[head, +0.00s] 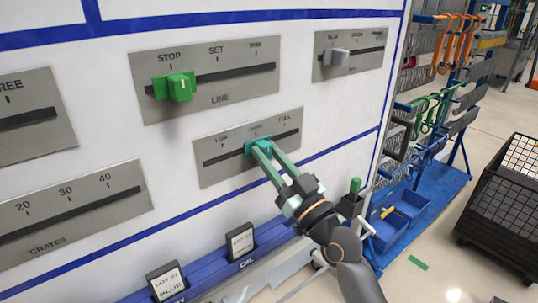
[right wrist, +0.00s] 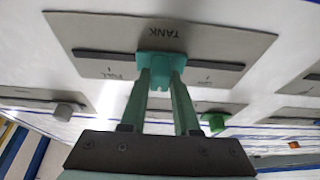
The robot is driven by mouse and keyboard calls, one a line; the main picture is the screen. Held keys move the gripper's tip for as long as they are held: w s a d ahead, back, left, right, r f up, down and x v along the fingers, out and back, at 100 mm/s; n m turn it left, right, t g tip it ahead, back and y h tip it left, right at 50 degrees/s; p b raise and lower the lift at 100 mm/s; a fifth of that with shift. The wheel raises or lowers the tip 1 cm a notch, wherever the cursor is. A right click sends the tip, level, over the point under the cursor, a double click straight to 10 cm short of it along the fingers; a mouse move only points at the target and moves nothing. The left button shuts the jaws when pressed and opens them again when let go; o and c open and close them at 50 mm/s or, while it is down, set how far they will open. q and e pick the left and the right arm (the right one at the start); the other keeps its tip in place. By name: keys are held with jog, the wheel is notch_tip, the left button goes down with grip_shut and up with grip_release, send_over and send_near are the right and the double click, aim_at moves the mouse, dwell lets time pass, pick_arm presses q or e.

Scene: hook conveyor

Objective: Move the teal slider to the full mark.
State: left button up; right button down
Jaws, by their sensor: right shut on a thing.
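The teal slider (head: 251,147) sits on the horizontal slot of a grey plate (head: 210,176) on the white board. It stands at about the middle mark, between the LOW mark on the left and the FULL mark on the right. In the right wrist view, the teal slider (right wrist: 162,66) shows below the upside-down word TANK, with FULL to its left. My right gripper (head: 263,151) is shut on the slider, and its two fingers (right wrist: 161,85) reach the slider's sides. My left gripper is not in view.
Above is the LINE plate with a green slider (head: 178,87) near STOP. A grey slider (head: 337,57) is at the upper right. The CRATES plate (head: 60,215) is at the lower left. A tool rack (head: 425,190) and dark mesh crate (head: 505,200) stand at the right.

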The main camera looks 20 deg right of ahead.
jog(key=d+b, duration=0.1)
jog(key=d, duration=0.1)
jog(key=w+d+b, duration=0.1)
jog(key=d, duration=0.1)
jog(key=w+d+b, duration=0.1)
jog(key=d+b, duration=0.1)
jog(key=shift+w+d+f, duration=0.2)
jog(key=shift+w+d, duration=0.05)
jog(key=shift+d, duration=0.1)
jog(key=shift+w+d+r, duration=0.1)
jog(key=shift+d, duration=0.2)
jog(key=shift+r, duration=0.15)
jog(key=shift+d, duration=0.1)
jog(key=c, duration=0.7)
grip_release()
jog(key=shift+d, duration=0.1)
jog(key=shift+o, duration=0.3)
